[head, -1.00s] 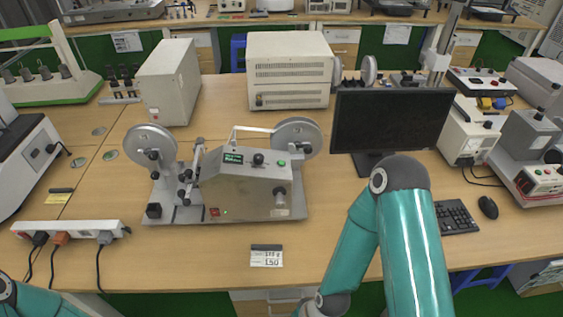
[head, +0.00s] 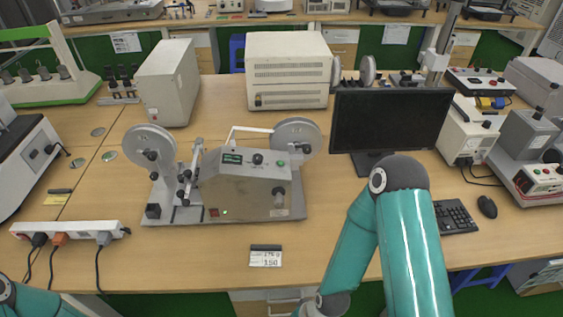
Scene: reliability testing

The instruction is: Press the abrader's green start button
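The abrader (head: 235,198) stands on the wooden table at the centre-left, a metal machine with two grey wheels, a small lit green display (head: 232,158) and a black knob. Its green start button (head: 280,163) is on the upper right of the sloped panel, uncovered. A red switch (head: 214,212) sits low on its front. My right arm's teal links rise in front of the table's right half, but its gripper is below the frame. Only a bit of my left arm shows at the lower left corner; its gripper is out of view.
A black monitor (head: 389,120) stands right of the abrader, with a keyboard (head: 455,216) and mouse (head: 487,207) further right. A power strip (head: 70,229) with plugs lies at the left front. A small label card (head: 266,257) lies before the abrader. The table between abrader and front edge is mostly clear.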

